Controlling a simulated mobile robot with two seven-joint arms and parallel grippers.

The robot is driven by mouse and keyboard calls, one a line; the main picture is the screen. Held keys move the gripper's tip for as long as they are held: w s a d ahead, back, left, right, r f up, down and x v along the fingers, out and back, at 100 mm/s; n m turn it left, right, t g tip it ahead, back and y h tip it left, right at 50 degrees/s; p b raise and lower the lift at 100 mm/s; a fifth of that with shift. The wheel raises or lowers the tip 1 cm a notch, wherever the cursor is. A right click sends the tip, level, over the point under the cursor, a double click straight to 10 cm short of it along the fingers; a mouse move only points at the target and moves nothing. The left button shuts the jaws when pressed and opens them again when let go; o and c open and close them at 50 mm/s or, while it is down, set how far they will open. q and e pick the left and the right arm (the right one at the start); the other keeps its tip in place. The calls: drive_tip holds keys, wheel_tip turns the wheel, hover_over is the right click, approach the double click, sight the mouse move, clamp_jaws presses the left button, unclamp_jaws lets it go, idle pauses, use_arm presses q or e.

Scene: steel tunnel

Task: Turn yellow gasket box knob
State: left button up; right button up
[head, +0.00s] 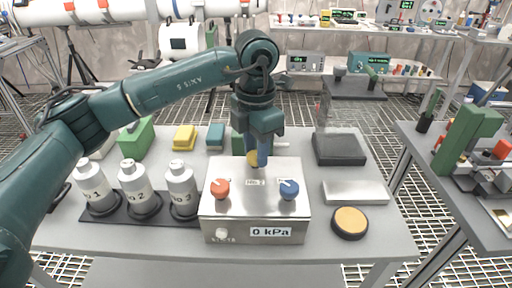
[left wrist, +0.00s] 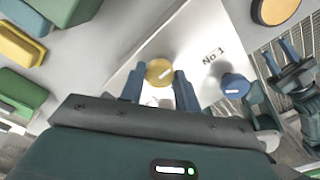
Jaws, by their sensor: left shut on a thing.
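The steel gasket box (head: 255,198) stands on the grey table, with "0 kPa" on its front. Its yellow knob (head: 253,159) is at the back of the top, partly hidden by my left gripper (head: 262,160). In the left wrist view the yellow knob (left wrist: 159,72) lies between the two blue fingers of the left gripper (left wrist: 160,88), which is shut on it. A pale pointer mark shows on the knob. Red (head: 220,188) and blue (head: 289,189) knobs sit nearer the front. My right gripper (left wrist: 284,60) shows at the right edge of the left wrist view, fingers apart and empty.
Several numbered white bottles (head: 137,188) stand in a dark rack left of the box. Green (head: 136,138), yellow (head: 184,137) and teal blocks lie behind. A black-rimmed disc (head: 350,222), a metal plate (head: 355,192) and a dark box (head: 339,149) are at right.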

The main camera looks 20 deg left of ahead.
use_arm(q)
drive_tip(key=shift+r, duration=0.1)
drive_tip(key=o, duration=1)
wheel_tip(320, 180, up, 13)
drive_tip(key=shift+r+p, duration=0.1)
drive_tip(key=shift+p, duration=0.35)
